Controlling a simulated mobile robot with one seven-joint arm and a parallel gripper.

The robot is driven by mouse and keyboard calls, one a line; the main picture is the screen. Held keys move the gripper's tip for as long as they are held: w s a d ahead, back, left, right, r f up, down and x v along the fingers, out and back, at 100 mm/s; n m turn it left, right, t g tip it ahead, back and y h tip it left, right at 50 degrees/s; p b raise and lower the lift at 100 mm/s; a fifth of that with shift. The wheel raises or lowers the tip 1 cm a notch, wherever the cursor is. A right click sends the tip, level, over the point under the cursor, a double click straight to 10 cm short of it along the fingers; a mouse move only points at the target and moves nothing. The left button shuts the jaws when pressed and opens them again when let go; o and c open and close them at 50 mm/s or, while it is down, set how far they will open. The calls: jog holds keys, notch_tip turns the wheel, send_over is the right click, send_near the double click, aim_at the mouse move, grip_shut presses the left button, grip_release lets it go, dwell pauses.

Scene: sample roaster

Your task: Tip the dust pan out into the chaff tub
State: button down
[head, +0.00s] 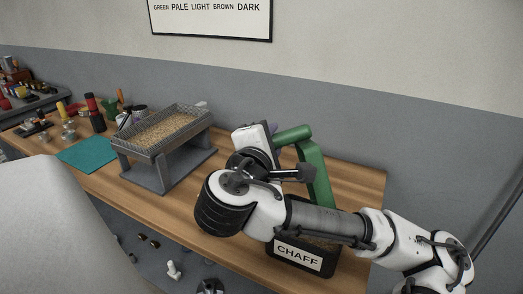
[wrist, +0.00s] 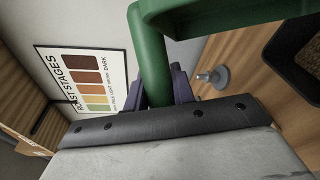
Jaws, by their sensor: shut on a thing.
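The green dust pan (head: 316,172) is off the bench, its body steeply angled above the back of the chaff tub in the head view. My gripper (head: 276,141) is shut on its handle (head: 292,135). In the wrist view my gripper (wrist: 168,88) has its dark purple fingers on both sides of the thick green handle (wrist: 151,60). The pan's inside is hidden, so I cannot tell what it holds. The black chaff tub (head: 299,258), labelled CHAFF, stands at the bench's front right, partly behind my arm. Its dark rim (wrist: 276,48) and brown contents show at the wrist view's right.
A grey stand (head: 150,172) with a mesh tray of pale beans stands left of my arm. A teal mat (head: 87,154) and several bottles and tools lie farther left. A small grey knob-like piece (wrist: 213,77) is on the wood near the tub. The bench's right end is bare.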

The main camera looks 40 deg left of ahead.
jog(key=w+d+r+m+g+y+p, duration=0.1)
jog(key=w+d+r+m+g+p, duration=0.3)
jog(key=w+d+m+p, duration=0.45)
jog(key=w+d+f+m+g+y, duration=0.4)
jog(key=w+d+f, duration=0.3)
jog(key=w+f, duration=0.3)
jog(key=shift+w+d+f+m+g, duration=0.2)
jog(key=shift+w+f+m+g, duration=0.15)
jog(key=shift+f+m+g, duration=0.35)
